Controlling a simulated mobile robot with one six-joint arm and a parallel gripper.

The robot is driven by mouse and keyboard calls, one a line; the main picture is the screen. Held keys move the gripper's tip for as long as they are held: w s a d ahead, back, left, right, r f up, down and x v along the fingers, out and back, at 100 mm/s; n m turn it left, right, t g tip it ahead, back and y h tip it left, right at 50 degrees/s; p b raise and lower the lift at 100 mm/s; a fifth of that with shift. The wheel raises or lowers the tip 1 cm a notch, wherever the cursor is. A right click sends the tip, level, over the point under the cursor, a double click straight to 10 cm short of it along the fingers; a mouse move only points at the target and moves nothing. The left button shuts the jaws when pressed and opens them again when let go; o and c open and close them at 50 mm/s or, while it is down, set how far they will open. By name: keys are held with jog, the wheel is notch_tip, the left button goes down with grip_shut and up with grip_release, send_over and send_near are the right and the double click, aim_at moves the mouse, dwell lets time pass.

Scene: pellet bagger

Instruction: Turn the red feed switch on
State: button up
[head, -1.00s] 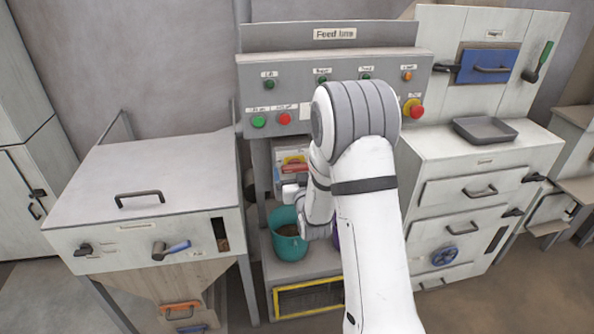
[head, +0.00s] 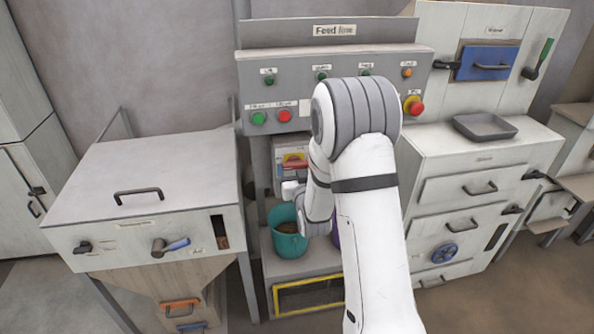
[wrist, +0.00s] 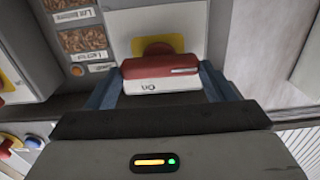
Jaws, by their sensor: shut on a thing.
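The red feed switch (wrist: 160,68) shows in the wrist view. It is a red block on a white base marked "On", with the lettering upside down in this view. A yellow backing (wrist: 155,46) shows behind it. My gripper (wrist: 158,82) has a blue finger on each side of the switch and is shut on it. In the head view my arm hides most of this spot, and I cannot clearly make out the fingers there.
A teal bucket (head: 288,243) stands on the shelf below. The grey Feed line panel (head: 300,100) with several buttons and lamps is above. A white hopper cabinet (head: 150,180) is at left, and a drawer cabinet (head: 470,210) with a grey tray (head: 485,126) is at right.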

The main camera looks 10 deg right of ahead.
jog(key=shift+f+b, duration=0.15)
jog(key=shift+b, duration=0.2)
jog(key=m+b, duration=0.1)
jog(key=b, duration=0.1)
jog(key=m+b, duration=0.1)
jog(key=b, duration=0.2)
jog(key=shift+d+f+m, duration=0.1)
jog(key=shift+f+m, duration=0.15)
jog(key=shift+m, duration=0.15)
jog(key=m+b, duration=1.4)
jog(key=b, duration=0.5)
jog(key=shift+d+m+b, duration=0.15)
jog(key=shift+m+b, duration=0.2)
jog(key=shift+m, duration=0.05)
jog(key=shift+r, duration=0.15)
jog(key=o, duration=1)
